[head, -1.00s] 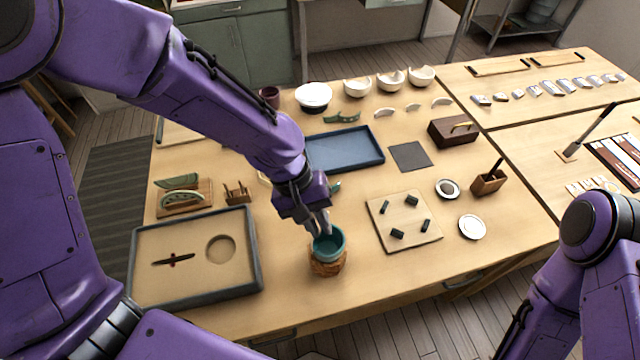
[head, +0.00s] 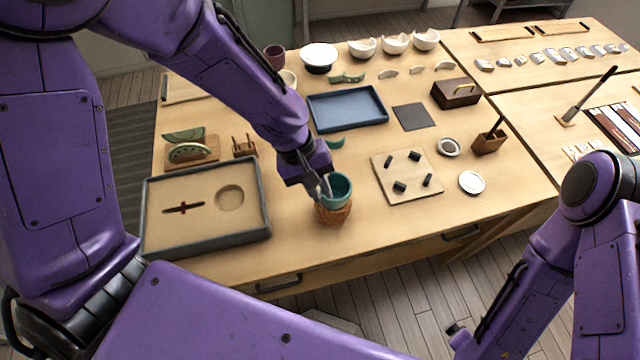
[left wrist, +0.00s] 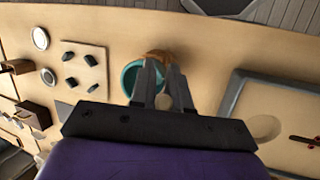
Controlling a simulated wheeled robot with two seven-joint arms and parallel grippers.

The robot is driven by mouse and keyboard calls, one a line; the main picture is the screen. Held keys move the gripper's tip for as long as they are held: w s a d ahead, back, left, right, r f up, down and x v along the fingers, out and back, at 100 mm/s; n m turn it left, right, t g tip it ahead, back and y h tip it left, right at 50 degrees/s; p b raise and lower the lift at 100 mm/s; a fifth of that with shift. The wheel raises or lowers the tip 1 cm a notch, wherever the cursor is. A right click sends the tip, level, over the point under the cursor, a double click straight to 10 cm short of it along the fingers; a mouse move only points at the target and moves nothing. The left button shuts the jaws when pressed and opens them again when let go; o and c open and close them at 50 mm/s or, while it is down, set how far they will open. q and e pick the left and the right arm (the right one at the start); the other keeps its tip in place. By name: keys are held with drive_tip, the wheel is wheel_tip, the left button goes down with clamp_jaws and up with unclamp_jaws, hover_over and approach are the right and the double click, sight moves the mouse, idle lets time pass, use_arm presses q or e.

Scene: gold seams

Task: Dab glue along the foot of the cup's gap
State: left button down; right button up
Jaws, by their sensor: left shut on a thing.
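The teal cup (head: 341,190) sits in a brown woven-looking or wooden stand (head: 333,213) near the table's front edge. In the left wrist view the cup (left wrist: 130,78) shows partly behind the fingers, with the stand (left wrist: 158,54) beside it. My left gripper (head: 322,188) points down at the left side of the cup, its fingers overlapping the rim in the picture. It also shows in the left wrist view (left wrist: 163,85). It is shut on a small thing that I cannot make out. The cup's gap and any glue are not clear.
A dark-rimmed tray (head: 258,232) lies to the left. A board with several dark blocks (head: 408,198) lies to the right. A blue tray (head: 347,122) and a teal shard (head: 335,143) lie behind the cup. The table in front of the board is clear.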

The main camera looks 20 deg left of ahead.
use_arm(q)
drive_tip(key=shift+w+a+f, duration=0.1)
drive_tip(key=shift+w+f, duration=0.05)
drive_tip(key=shift+f, duration=0.35)
drive_tip(key=shift+w+f, duration=0.15)
drive_tip(key=shift+f, duration=0.3)
use_arm(e)
drive_tip(key=shift+w, duration=0.4)
use_arm(q)
drive_tip(key=shift+s, duration=0.1)
drive_tip(key=shift+p, duration=0.5)
use_arm(e)
drive_tip(key=shift+r, duration=0.25)
use_arm(q)
drive_tip(key=shift+f, duration=0.15)
use_arm(e)
drive_tip(key=shift+r, duration=0.2)
use_arm(q)
drive_tip(key=shift+s+a+r+p, duration=0.1)
drive_tip(key=shift+s+r+p, duration=0.05)
drive_tip(key=shift+s+p, duration=0.35)
drive_tip(key=shift+s+a+r+p, duration=0.1)
drive_tip(key=shift+s+p, duration=0.3)
drive_tip(key=shift+s, duration=0.15)
use_arm(e)
drive_tip(key=shift+r, duration=0.75)
